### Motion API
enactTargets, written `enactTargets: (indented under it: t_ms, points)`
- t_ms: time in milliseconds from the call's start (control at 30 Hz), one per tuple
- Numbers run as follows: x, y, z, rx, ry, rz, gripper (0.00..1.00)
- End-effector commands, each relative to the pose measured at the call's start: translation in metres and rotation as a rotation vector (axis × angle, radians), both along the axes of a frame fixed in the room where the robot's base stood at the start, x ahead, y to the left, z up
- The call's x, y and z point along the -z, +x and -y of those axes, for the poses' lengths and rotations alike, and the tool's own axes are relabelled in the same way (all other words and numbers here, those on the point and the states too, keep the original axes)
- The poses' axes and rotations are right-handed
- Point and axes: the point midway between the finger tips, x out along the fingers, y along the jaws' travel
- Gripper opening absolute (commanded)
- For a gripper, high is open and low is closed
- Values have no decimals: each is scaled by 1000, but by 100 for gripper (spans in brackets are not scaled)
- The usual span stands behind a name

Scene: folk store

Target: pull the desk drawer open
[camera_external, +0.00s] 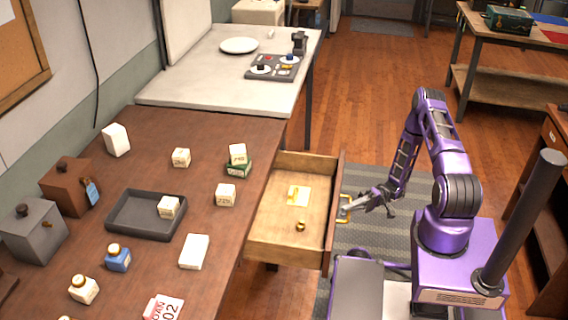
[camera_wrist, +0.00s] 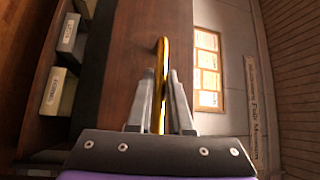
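The wooden desk drawer (camera_external: 276,236) stands well out from the right side of the brown desk (camera_external: 150,225), its inside open to view. Its brass handle (camera_external: 345,198) is on the drawer's front, facing my arm. My gripper (camera_external: 350,208) is at that handle. In the wrist view, my gripper (camera_wrist: 162,100) has its two fingers close on either side of the upright gold handle bar (camera_wrist: 161,65), and it looks shut on it. The drawer's brown front (camera_wrist: 130,60) fills the middle of the wrist view.
In the drawer lie a pale card with a yellow item (camera_external: 298,196) and a small brass object (camera_external: 300,226). The desk top holds a dark tray (camera_external: 118,222), small boxes and bottles. A striped mat (camera_external: 375,230) lies on the floor between drawer and my base.

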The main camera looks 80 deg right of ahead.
Motion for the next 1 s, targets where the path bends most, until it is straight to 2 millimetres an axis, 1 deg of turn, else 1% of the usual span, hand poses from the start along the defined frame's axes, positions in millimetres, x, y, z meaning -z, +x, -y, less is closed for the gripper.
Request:
enactTargets:
  t_ms: [33,100,133,533,633,767,1000]
  points:
    - [0,0,0,0,-1,-1,29]
    - [0,0,0,0,0,0,42]
    - [0,0,0,0,0,0,44]
    - [0,0,0,-1,1,0,44]
    - [1,-3,3,1,1,-1,44]
    - [4,-15,15,2,-1,0,44]
    - [12,-54,56,3,-2,-1,44]
